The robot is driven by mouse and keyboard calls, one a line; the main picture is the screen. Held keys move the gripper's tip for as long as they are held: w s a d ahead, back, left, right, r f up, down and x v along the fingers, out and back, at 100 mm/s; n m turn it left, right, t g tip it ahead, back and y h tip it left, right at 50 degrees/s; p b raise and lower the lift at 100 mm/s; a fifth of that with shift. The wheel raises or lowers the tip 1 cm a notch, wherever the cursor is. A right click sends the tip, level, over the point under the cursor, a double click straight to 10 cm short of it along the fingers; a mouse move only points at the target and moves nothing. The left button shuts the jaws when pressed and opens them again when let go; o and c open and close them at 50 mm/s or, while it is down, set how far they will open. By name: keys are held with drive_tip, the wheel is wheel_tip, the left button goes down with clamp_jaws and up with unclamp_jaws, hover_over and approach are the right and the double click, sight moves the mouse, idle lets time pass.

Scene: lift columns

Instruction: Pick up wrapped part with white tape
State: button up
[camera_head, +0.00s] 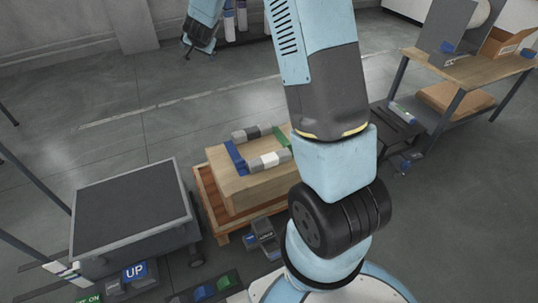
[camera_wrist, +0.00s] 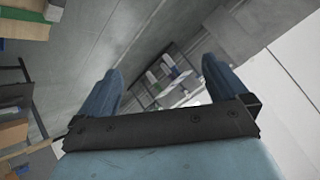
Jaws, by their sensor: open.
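Two short grey cylindrical parts lie on a wooden block in the head view. The nearer part (camera_head: 268,161) has a whitish band; the farther part (camera_head: 252,132) has dark and light grey sections. My gripper (camera_head: 197,40) hangs at the upper left of the head view, well away from the block. In the wrist view my gripper (camera_wrist: 160,72) has its two blue fingers wide apart with nothing between them. Behind them, out of reach, are blurred white and blue items (camera_wrist: 168,72) on a dark frame.
A grey cart (camera_head: 130,205) stands left. A workbench (camera_head: 470,70) with a cardboard box stands upper right. Open floor lies between.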

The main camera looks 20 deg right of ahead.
drive_tip(key=w+d+f+m+h, duration=0.1)
drive_tip(key=w+f, duration=0.1)
drive_tip(key=f, duration=0.5)
drive_tip(key=w+d+f+m+h, duration=0.1)
drive_tip(key=w+f+m+h, duration=0.15)
drive_tip(key=f, duration=0.35)
drive_tip(key=m+g+h, duration=0.5)
drive_tip(key=g+h, duration=0.3)
approach(268, 157)
drive_tip(key=shift+n, duration=0.25)
drive_tip(key=x, duration=0.8)
drive_tip(key=shift+d+f, duration=0.15)
drive_tip(key=shift+d, duration=0.05)
drive_tip(key=shift+c, duration=0.4)
drive_tip(key=c, duration=1.5)
